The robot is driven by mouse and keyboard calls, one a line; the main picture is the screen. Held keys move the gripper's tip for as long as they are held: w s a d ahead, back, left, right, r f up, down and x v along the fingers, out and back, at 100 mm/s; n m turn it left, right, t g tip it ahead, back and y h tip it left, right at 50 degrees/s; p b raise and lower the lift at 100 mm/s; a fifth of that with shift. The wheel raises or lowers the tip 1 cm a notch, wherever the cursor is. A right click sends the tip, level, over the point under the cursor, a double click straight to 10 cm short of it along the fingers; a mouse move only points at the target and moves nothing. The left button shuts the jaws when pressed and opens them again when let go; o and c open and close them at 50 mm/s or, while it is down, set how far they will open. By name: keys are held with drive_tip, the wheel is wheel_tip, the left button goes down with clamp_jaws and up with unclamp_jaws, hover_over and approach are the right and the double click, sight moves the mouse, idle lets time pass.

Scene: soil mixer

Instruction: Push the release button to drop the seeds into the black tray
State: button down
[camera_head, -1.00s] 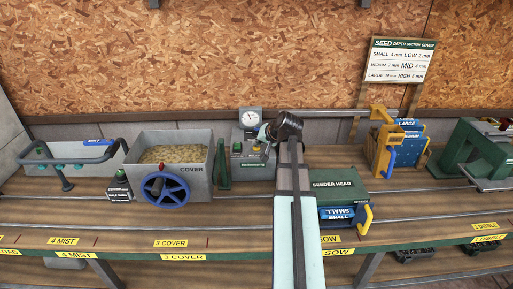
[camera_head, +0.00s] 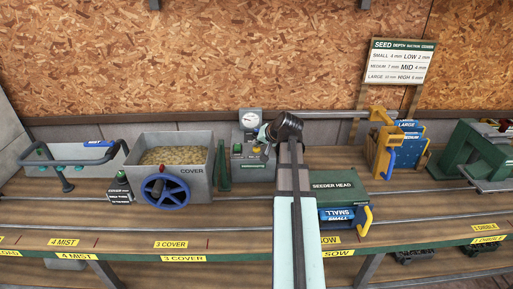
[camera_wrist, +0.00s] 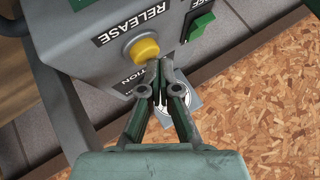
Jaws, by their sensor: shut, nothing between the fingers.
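The release button (camera_wrist: 145,50) is a yellow round button beside the word RELEASE on a grey control box, seen close up in the wrist view. My gripper (camera_wrist: 160,67) is shut and empty, its fingertips right beside the button's lower right edge in that view. I cannot tell whether they touch it. In the head view my gripper (camera_head: 264,134) is at the grey control box (camera_head: 238,170) with a round gauge on top, and my arm hides part of that area. I cannot make out a black tray or any seeds.
A green switch (camera_wrist: 201,27) sits near the release button. The green seeder head (camera_head: 336,179) stands to the right of my arm. A grey cover hopper (camera_head: 197,171) with a blue wheel stands left of the box. Blue and yellow plates (camera_head: 405,150) stand further right.

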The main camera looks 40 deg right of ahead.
sight(258, 148)
drive_tip(key=shift+r, duration=0.55)
drive_tip(key=shift+r+p, duration=1.75)
drive_tip(key=shift+r, duration=0.75)
